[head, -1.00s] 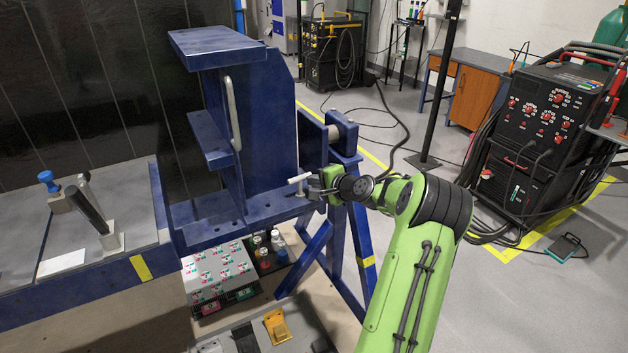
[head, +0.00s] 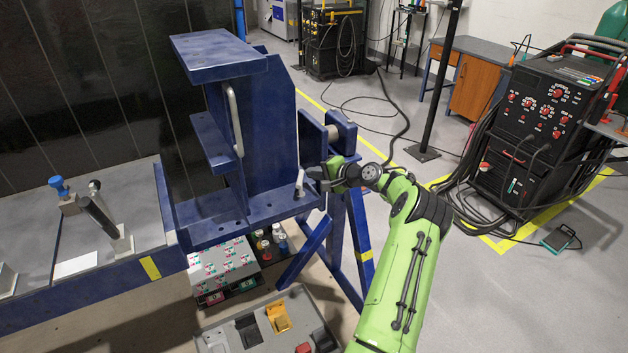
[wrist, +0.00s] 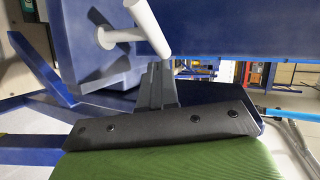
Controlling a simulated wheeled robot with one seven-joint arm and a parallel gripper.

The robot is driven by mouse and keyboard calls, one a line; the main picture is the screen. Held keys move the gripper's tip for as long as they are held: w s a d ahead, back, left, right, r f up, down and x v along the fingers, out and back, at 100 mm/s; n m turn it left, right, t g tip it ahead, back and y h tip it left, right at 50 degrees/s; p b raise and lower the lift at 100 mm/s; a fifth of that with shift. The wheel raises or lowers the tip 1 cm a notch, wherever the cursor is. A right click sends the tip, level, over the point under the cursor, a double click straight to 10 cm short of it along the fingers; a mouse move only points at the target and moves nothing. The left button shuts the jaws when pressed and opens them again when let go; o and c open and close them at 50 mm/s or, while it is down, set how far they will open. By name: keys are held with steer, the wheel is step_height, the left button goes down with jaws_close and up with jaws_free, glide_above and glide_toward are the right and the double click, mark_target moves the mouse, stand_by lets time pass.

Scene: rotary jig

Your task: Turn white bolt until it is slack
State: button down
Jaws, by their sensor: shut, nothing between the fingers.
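The white bolt (head: 299,182) has a T-shaped handle and sits at the right end of the blue jig's lower ledge (head: 250,212). In the head view its handle stands close to upright. In the wrist view the white bolt (wrist: 122,35) shows its shaft running to the blue metal and its crossbar tilted. My gripper (head: 314,180) is just right of the handle, shut and empty. In the wrist view my gripper's fingertips (wrist: 158,68) are together at the crossbar's lower end; whether they touch it I cannot tell.
The jig's upright plate and blue stand (head: 352,230) are close beside my arm. A table with clamps (head: 110,240) is at the left. Boxes and a grey tray (head: 225,338) lie below. A black welding machine (head: 540,130) stands at the right, with open floor between.

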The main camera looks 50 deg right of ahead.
steer(key=shift+w+d, duration=0.15)
steer(key=shift+w, duration=1)
stand_by(0.8)
